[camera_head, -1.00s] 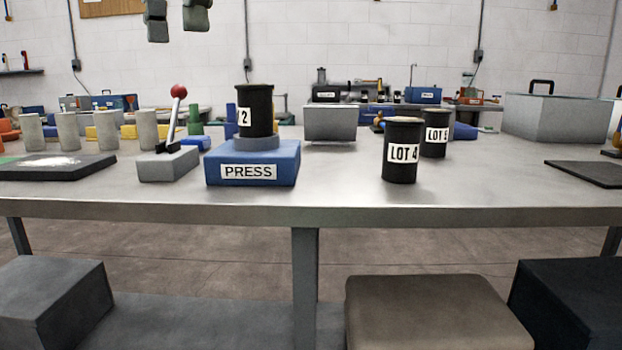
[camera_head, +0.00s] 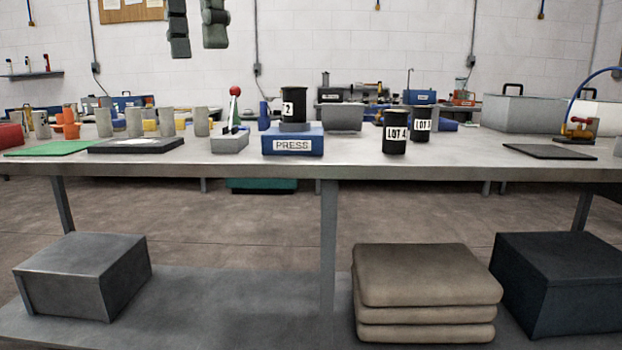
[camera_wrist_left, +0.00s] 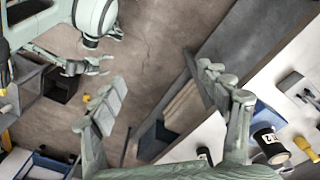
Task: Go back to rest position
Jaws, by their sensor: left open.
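My left gripper (camera_head: 196,40) hangs at the top of the head view, above and behind the workbench (camera_head: 400,172) in the picture. Its two grey fingers are apart with nothing between them. In the left wrist view the open left gripper (camera_wrist_left: 165,92) shows the floor between its fingers. Part of another arm with a small gripper (camera_wrist_left: 90,68), which looks like my right one, shows at the upper left there; its jaw state is unclear. A black canister marked 2 (camera_head: 296,103) stands upright on the blue press (camera_head: 292,141), clear of my gripper.
Black canisters LOT 4 (camera_head: 395,134) and another LOT canister (camera_head: 421,120) stand right of the press. A red-knobbed lever (camera_head: 230,142) and several grey cylinders stand left. Boxes and folded cushions (camera_head: 425,275) lie on the lower shelf.

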